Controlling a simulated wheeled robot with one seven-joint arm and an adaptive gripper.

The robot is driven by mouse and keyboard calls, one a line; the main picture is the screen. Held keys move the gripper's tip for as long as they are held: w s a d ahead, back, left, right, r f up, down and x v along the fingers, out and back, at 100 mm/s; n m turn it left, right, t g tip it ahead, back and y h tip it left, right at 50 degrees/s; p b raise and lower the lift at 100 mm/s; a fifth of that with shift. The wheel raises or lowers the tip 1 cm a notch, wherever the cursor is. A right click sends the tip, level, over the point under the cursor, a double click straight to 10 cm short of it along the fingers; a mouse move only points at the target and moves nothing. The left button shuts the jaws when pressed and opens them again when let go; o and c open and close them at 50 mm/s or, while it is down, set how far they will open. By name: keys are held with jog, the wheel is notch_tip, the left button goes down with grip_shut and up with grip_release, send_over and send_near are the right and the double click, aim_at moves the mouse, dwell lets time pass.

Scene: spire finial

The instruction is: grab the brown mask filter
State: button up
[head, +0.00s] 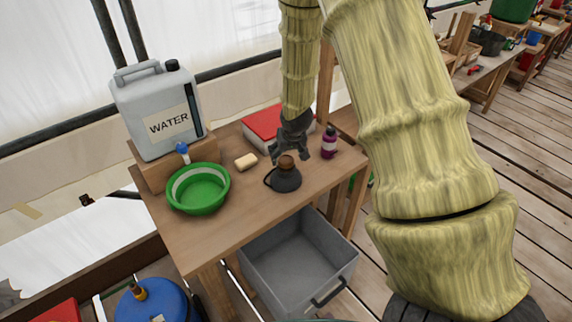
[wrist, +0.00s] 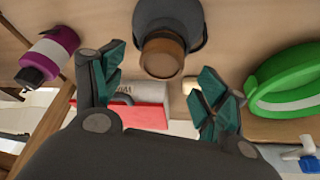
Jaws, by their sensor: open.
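The brown mask filter (head: 286,162) is a short brown cylinder on top of a dark grey mask (head: 286,182), which rests on the wooden table. In the wrist view the brown filter (wrist: 163,57) shows at top centre, with the mask (wrist: 168,14) behind it. My gripper (head: 302,153) is just above and behind the filter in the head view, fingers pointing down toward the table. In the wrist view the open gripper (wrist: 160,72) has a finger to either side of the filter. The jaws hold nothing, and contact cannot be told.
On the table (head: 225,235) are a green bowl (head: 199,205), a soap bar (head: 246,162), a red box (head: 262,126), a purple bottle (head: 329,143) close right of my gripper, and a water jug (head: 158,110) on a wooden stand. A grey bin (head: 300,265) stands below.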

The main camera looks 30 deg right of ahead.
aim_at(286, 159)
jog(key=shift+p+x, duration=0.8)
jog(key=shift+x, duration=1.15)
jog(key=shift+s+a, duration=0.1)
jog(key=shift+c, duration=0.4)
jog(key=c, duration=1)
